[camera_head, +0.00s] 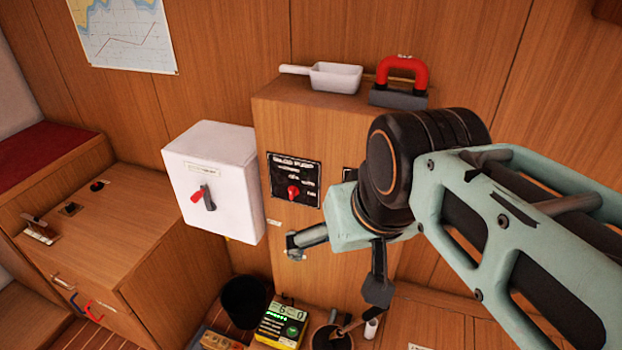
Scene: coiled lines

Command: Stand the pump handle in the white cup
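My gripper (335,268) is in front of the wooden cabinet, pointing down, with its two fingers spread wide and nothing between them. I cannot pick out the pump handle with certainty. A brown stick-like piece (346,326) leans in a dark round pot (321,340) below the gripper and may be a handle. A small white cylinder (371,328) stands right of the pot; it may be the white cup, but it is too small to tell. A white scoop-like vessel (336,77) with a side handle lies on top of the cabinet.
A red-handled grey block (400,95) sits on the cabinet (270,100). A white switch box (225,155) with a red lever juts out left of it. A black bucket (244,301) and a yellow-green device (280,325) stand low, left of the pot. A wooden counter (120,215) is at left.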

